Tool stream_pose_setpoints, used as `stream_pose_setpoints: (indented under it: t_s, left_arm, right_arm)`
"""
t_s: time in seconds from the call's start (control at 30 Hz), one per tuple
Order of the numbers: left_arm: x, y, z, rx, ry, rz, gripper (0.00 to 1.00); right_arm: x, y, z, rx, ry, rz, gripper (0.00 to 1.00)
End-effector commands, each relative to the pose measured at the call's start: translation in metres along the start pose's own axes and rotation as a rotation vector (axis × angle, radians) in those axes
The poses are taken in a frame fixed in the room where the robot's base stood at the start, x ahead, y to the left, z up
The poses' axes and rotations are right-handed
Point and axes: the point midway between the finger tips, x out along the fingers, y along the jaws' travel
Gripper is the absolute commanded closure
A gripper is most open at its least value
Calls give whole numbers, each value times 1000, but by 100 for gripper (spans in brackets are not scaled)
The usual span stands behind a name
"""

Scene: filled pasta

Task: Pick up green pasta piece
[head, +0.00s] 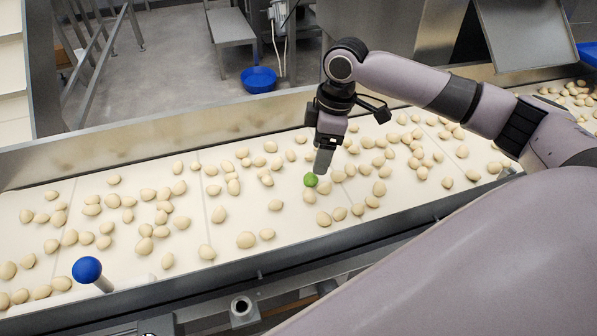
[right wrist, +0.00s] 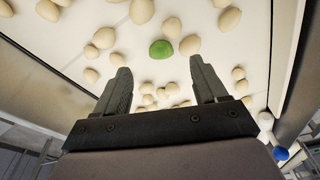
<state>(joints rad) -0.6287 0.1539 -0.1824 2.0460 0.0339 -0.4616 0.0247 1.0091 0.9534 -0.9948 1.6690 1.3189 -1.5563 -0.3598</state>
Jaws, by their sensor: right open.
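The green pasta piece (head: 310,180) lies on the pale conveyor belt (head: 270,225) among beige pieces. My right gripper (head: 322,168) is just above and beside it in the head view, pointing down. In the right wrist view the green piece (right wrist: 161,49) lies beyond the fingertips, roughly between their lines. The right gripper's two fingers (right wrist: 159,72) are spread wide, with nothing held between them. The gap between the fingertips and the belt is hard to judge. My left gripper is not in view.
Several beige pasta pieces (head: 245,240) are scattered over the belt, some close to the green one. Metal side rails (head: 150,145) border the belt. A blue knob (head: 87,269) stands at the near left edge. A blue bowl (head: 258,79) is on the floor behind.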

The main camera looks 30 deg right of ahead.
Motion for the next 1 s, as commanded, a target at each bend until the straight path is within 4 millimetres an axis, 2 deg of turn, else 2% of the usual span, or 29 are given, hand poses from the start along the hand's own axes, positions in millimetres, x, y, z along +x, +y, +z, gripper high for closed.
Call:
stream_pose_setpoints:
  t_s: [0.33, 0.6, 0.83, 0.87, 1.0]
  left_arm:
    - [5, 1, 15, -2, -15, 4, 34]
    - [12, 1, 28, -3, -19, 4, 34]
    - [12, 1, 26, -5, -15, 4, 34]
    - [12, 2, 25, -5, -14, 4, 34]
    - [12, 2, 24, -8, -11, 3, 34]
  right_arm:
    - [32, 0, -1, 0, -2, -2, 28]
    - [70, -1, -4, 0, -2, -1, 28]
    - [72, -1, -5, 0, -1, 0, 28]
    - [72, -1, -5, 0, -1, 0, 31]
    - [71, -1, -5, 0, -1, 0, 77]
